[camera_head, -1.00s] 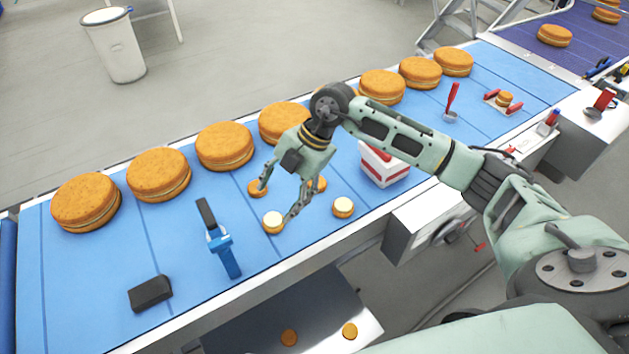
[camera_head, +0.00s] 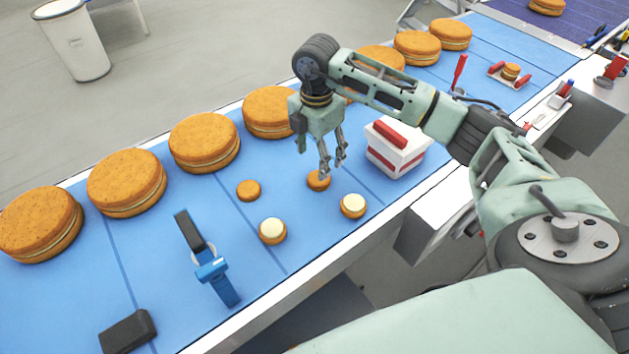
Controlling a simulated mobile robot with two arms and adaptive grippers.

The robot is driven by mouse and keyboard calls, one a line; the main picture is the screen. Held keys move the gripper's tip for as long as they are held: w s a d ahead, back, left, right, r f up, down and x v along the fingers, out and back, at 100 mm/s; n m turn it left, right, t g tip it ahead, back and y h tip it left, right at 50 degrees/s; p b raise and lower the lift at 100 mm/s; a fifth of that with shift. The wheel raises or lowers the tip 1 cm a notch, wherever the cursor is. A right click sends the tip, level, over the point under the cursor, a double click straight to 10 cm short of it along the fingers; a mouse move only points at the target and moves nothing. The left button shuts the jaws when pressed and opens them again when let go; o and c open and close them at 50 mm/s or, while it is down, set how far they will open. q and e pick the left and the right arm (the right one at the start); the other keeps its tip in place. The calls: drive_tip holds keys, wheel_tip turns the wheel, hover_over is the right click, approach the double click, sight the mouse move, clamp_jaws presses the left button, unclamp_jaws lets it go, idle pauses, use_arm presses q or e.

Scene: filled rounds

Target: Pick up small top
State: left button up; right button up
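Two small plain orange-brown tops lie on the blue conveyor: one small top (camera_head: 248,190) on the left, another small top (camera_head: 318,181) on the right. In front of them stand two small cream-topped rounds, a left one (camera_head: 272,231) and a right one (camera_head: 353,206). My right gripper (camera_head: 331,166) points down just above the right small top, and its fingertips partly cover that top. The fingers look apart with nothing held between them. I cannot tell whether a fingertip touches the top. My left gripper is out of view.
Several large filled rounds (camera_head: 205,143) line the belt's far side. A white box with a red bar (camera_head: 397,147) stands just right of my gripper. A blue-and-black tool (camera_head: 208,258) and a black block (camera_head: 127,332) lie at the left front.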

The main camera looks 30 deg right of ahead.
sight(317, 178)
drive_tip(key=shift+w+f+p, duration=0.25)
drive_tip(key=shift+f+p, duration=0.1)
drive_tip(key=shift+f, duration=0.7)
drive_tip(key=shift+s+d+f+p, duration=0.15)
drive_tip(key=shift+s+f+p, duration=0.1)
drive_tip(key=shift+f+p, duration=0.4)
drive_tip(key=f, duration=0.2)
drive_tip(key=f+p, duration=0.1)
drive_tip(key=shift+w+d+f, duration=0.15)
drive_tip(key=shift+d+f, duration=0.05)
drive_tip(key=shift+f, duration=0.2)
drive_tip(key=shift+w+f, duration=0.1)
drive_tip(key=shift+f, duration=0.3)
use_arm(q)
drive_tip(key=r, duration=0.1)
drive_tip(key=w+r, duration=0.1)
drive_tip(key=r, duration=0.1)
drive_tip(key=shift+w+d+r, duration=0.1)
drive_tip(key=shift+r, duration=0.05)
use_arm(e)
drive_tip(key=shift+r, duration=0.1)
drive_tip(key=shift+c, duration=0.3)
drive_tip(key=c, duration=0.7)
